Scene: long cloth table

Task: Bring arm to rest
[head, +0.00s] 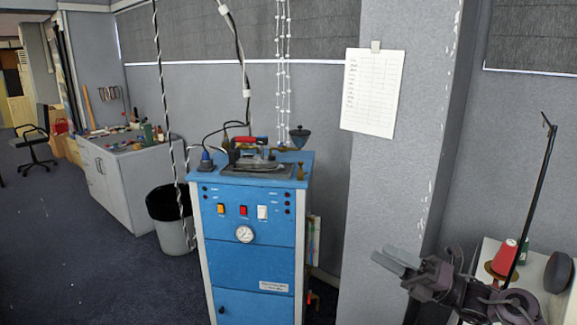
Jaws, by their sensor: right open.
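My right gripper (397,260) shows at the lower right, with its forearm coming in from the bottom right corner. Its grey fingers point left and are apart, with nothing seen between them. It is in front of the grey pillar (400,150) and to the right of the blue cabinet, and I see it touching nothing. My left gripper and left arm are not in view.
A blue ironing cabinet (250,265) with an iron (255,162) on top stands in the middle. A black-lined bin (172,235) and a grey cabinet (125,185) are to its left. A red thread cone (504,258) stands on a white surface at right.

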